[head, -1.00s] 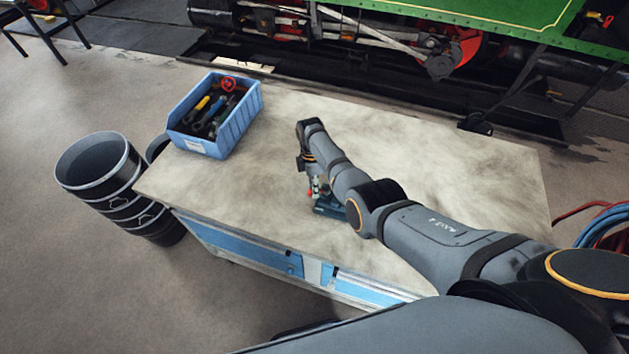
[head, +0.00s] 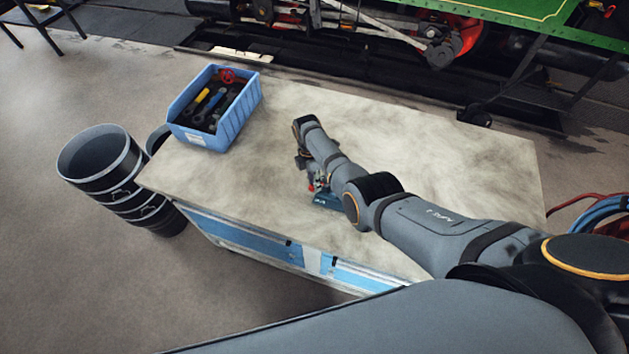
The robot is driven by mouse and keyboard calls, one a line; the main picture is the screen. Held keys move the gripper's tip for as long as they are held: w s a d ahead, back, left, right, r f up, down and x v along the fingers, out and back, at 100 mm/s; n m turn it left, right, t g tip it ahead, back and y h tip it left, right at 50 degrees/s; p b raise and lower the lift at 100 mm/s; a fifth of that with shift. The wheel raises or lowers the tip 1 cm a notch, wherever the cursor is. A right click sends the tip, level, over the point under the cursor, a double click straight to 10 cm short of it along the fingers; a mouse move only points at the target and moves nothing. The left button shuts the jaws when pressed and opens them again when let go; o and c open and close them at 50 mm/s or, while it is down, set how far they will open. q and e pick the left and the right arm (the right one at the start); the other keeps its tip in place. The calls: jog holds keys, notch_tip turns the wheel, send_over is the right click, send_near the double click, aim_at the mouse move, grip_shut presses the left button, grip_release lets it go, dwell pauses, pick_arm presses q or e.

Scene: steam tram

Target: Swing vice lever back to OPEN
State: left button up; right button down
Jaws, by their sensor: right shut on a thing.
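The small blue-green vice (head: 325,201) stands near the front edge of the workbench (head: 440,140). My right arm reaches over it from the right and hides much of it. My right gripper (head: 311,182) points down at the vice's left side, beside a small red part. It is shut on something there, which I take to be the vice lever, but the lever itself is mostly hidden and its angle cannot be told. My left gripper is not in view.
A blue bin (head: 226,122) with tools and a red valve wheel stands at the bench's back left. Stacked black buckets (head: 100,165) stand on the floor at left. Cables (head: 600,225) lie at right. The green tram is behind. The bench's right half is clear below my arm.

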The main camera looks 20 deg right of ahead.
jog(key=c, duration=1.3)
grip_release()
jog(key=r, duration=0.4)
jog(key=w+r, duration=0.1)
jog(key=r, duration=0.3)
jog(key=w+r, duration=0.1)
jog(key=r, duration=0.2)
jog(key=shift+w+a+r, duration=0.1)
jog(key=shift+a+r, duration=0.25)
jog(key=shift+r, duration=0.05)
